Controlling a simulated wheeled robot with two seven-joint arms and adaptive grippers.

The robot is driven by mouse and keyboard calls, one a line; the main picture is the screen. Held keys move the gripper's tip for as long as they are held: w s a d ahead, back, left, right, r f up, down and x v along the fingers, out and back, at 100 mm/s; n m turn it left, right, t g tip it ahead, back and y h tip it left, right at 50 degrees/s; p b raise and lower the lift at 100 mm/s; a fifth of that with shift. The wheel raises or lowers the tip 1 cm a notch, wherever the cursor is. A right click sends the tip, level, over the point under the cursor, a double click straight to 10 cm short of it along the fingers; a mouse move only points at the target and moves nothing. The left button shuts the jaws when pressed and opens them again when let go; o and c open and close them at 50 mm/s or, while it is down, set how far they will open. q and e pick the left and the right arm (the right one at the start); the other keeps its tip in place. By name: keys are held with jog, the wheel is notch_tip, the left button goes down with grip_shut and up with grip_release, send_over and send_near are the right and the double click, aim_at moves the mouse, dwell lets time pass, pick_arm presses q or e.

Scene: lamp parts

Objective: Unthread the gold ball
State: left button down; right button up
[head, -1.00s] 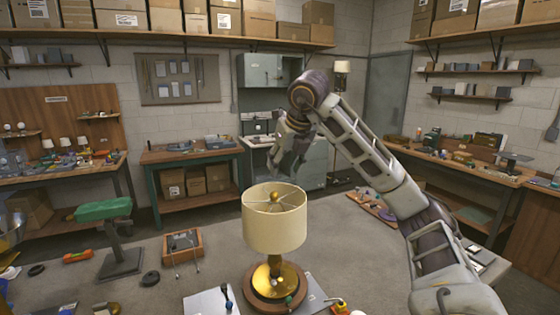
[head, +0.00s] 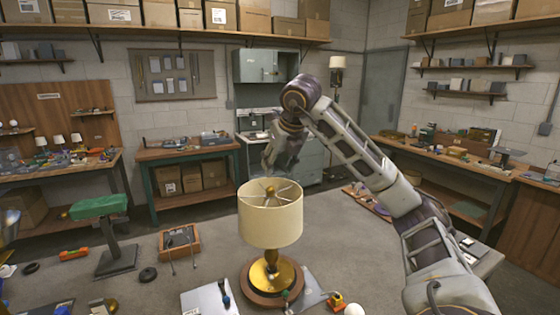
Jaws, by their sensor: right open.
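The gold ball (head: 270,189) sits at the top centre of the lamp, where the spokes of the shade frame meet. The cream drum shade (head: 270,222) surrounds it, and the lamp stands upright on a round wood and gold base (head: 272,278). My right gripper (head: 270,165) hangs just above and behind the shade's top, with its fingers pointing down. It is open and looks empty, apart from the ball. My left gripper is not in view.
A wooden tray with tools (head: 180,241) and a green padded stand (head: 100,207) are left of the lamp. A grey plate (head: 205,299), a screwdriver (head: 225,291) and a white bulb (head: 355,310) lie near the base. The table right of the lamp is mostly clear.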

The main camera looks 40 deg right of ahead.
aim_at(271, 187)
jog(key=shift+x, duration=5.65)
jog(key=shift+c, duration=0.2)
grip_shut()
jog(key=shift+f+n, duration=0.1)
jog(key=shift+n, duration=0.2)
jog(key=shift+d+n+y+b, duration=0.15)
jog(key=shift+n+y+b, duration=0.6)
jog(key=shift+n, duration=0.35)
jog(key=shift+n+y, duration=0.35)
jog(key=shift+n, duration=0.45)
jog(key=shift+n+y, duration=0.7)
jog(key=shift+n, duration=0.6)
